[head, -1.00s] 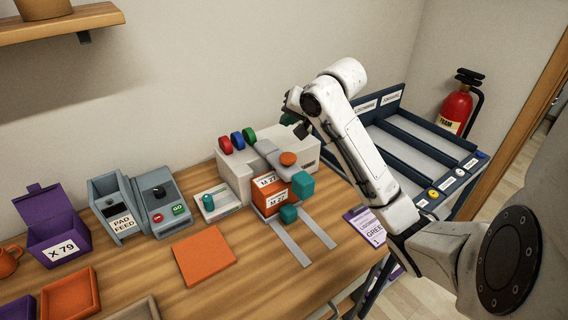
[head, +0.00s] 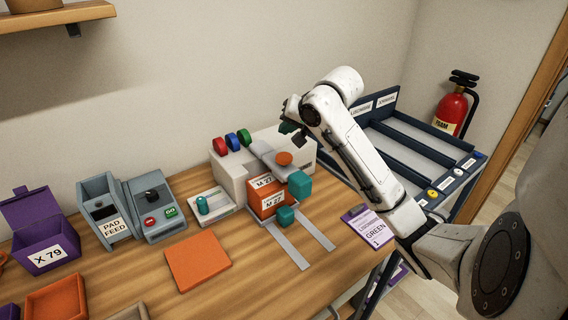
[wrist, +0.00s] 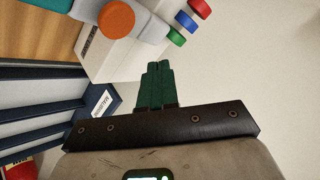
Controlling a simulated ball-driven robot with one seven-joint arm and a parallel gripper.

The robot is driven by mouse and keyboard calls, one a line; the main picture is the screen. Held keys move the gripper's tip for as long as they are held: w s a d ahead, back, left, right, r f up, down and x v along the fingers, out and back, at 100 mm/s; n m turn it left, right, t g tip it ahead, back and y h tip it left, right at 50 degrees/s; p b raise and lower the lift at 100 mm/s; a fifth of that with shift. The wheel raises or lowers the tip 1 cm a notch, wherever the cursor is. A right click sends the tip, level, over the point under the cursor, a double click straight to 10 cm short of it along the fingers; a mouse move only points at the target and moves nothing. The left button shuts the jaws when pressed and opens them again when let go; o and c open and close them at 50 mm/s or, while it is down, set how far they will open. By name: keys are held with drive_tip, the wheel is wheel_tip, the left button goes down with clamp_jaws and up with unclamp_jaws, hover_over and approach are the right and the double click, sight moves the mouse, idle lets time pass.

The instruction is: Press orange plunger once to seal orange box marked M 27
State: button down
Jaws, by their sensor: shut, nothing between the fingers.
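The orange plunger (head: 284,158) is a round cap on a grey arm of the white press (head: 237,175). It also shows in the wrist view (wrist: 116,18), at the upper left. The orange box (head: 262,202), with M 27 labels on its top and front, sits under the press's front between teal blocks (head: 299,185). My gripper (head: 288,127) is behind and above the plunger, partly hidden by my own arm. In the wrist view its dark green fingers (wrist: 155,82) are together and empty, apart from the plunger.
Red, blue and green knobs (head: 232,141) stand on the press. A pad feed machine (head: 108,212), a purple X 79 box (head: 45,240) and an orange pad (head: 197,261) are to the left. A dark-blue lane rack (head: 410,150) and a fire extinguisher (head: 450,112) stand to the right.

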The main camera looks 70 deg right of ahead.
sight(285, 157)
wheel_tip(285, 157, down, 6)
drive_tip(key=b, duration=0.3)
drive_tip(key=shift+r, duration=0.25)
drive_tip(key=shift+f, duration=0.15)
idle(1.6)
drive_tip(key=shift+f, duration=0.25)
drive_tip(key=shift+f+b, duration=0.7)
drive_tip(key=shift+f, duration=0.15)
idle(1.0)
drive_tip(key=shift+a+f+b, duration=0.2)
drive_tip(key=shift+f+b, duration=0.1)
drive_tip(key=shift+f, duration=0.45)
idle(0.5)
drive_tip(key=shift+r, duration=0.15)
drive_tip(key=shift+d+r+p, duration=0.1)
drive_tip(key=shift+r+p, duration=1.35)
